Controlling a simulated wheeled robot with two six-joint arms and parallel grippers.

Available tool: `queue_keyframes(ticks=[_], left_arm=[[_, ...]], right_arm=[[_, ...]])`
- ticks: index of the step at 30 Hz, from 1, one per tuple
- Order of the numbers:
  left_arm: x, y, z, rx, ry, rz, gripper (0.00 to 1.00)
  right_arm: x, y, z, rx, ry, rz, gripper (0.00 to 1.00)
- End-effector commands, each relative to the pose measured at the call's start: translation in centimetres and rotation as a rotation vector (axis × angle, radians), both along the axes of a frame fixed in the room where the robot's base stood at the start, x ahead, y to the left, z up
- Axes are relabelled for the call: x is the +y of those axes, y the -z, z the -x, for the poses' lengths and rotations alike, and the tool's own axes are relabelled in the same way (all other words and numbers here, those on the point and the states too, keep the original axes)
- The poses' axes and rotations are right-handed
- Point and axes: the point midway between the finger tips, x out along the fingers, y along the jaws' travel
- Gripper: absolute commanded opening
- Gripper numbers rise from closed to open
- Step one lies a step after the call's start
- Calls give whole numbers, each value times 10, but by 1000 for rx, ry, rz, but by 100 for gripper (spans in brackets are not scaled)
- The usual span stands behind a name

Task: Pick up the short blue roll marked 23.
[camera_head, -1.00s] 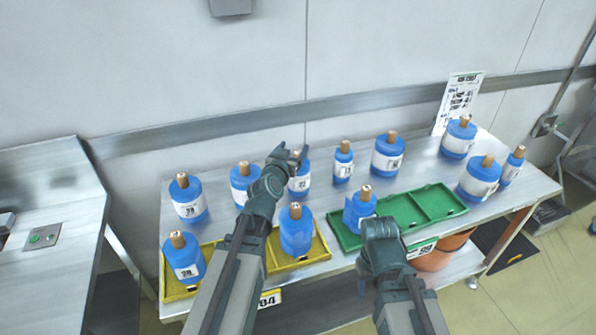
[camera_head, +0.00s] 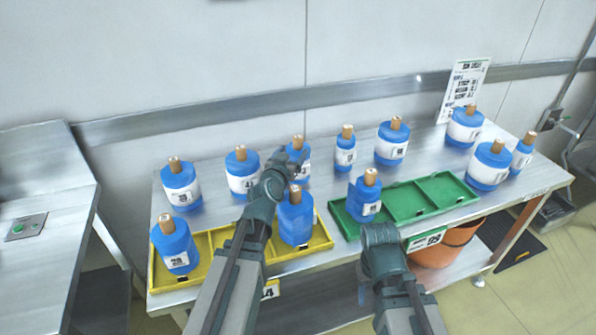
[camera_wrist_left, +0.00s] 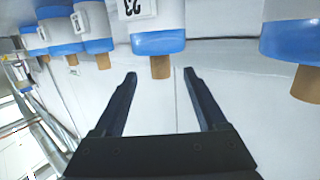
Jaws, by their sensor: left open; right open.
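The blue roll marked 23 (camera_wrist_left: 160,20) has a white band and a brown core; in the left wrist view it is upside down at the top centre. In the head view the roll (camera_head: 298,142) stands in the back row, partly hidden by my left gripper (camera_head: 292,157). In the left wrist view my left gripper (camera_wrist_left: 159,72) is open, with the core's end showing between its fingertips. I cannot tell whether they touch. My right gripper (camera_head: 380,236) is open, low in front of the green tray; its fingers are hard to see.
Other blue rolls stand along the metal table (camera_head: 330,192), including a close neighbour (camera_head: 242,172) on the left and a slim one (camera_head: 345,150) on the right. A yellow tray (camera_head: 215,240) and a green tray (camera_head: 435,190) lie along the front, with rolls in them.

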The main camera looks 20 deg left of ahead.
Motion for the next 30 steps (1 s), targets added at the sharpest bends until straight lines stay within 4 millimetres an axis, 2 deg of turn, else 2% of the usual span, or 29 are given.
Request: queue_keyframes(ticks=[1,6,10,18,21,28,29,30], left_arm=[[0,-1,-9,0,0,-1,74],[0,-2,-9,0,0,-1,74],[0,0,-18,0,0,-1,74],[1,6,-60,0,0,0,74],[1,8,-70,0,0,0,74],[0,7,-70,0,-1,-1,74],[0,7,-70,0,0,0,72],[0,7,-70,0,0,-1,65]], right_arm=[[0,-1,0,0,0,0,50],[0,-2,0,0,0,0,50],[0,0,0,0,0,0,50],[0,7,0,0,0,0,50],[0,8,0,0,0,0,50],[0,7,0,0,0,0,50],[0,7,0,0,0,0,50],[0,7,0,0,0,0,50]])
